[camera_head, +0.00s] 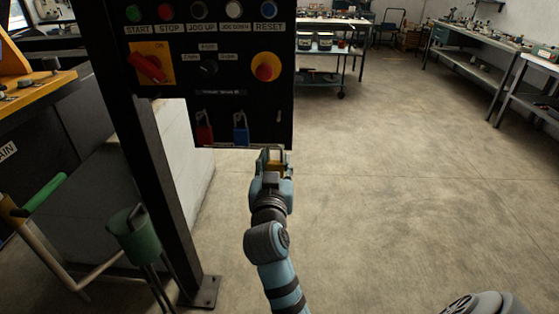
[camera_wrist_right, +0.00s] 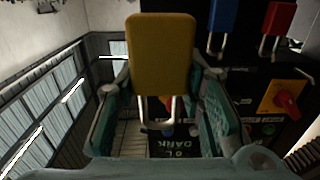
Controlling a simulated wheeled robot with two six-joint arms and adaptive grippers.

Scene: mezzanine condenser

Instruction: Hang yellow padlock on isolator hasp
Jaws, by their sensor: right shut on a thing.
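The yellow padlock (camera_wrist_right: 161,55) fills the upper middle of the right wrist view, its metal shackle pointing down in that picture. My right gripper (camera_wrist_right: 163,112) is shut on it, with a teal finger on each side. In the head view, the right gripper (camera_head: 273,165) and the partly hidden padlock (camera_head: 275,170) are just below the black panel's lower right edge. The isolator, a red handle on a yellow plate (camera_head: 150,63), is at the panel's left. I cannot clearly make out its hasp. My left gripper is not in view.
A red padlock (camera_head: 204,134) and a blue padlock (camera_head: 240,134) hang low on the black control panel (camera_head: 265,30). A red emergency button (camera_head: 265,68) sits above them. A dark post (camera_head: 150,170) stands left of my arm. The floor to the right is clear.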

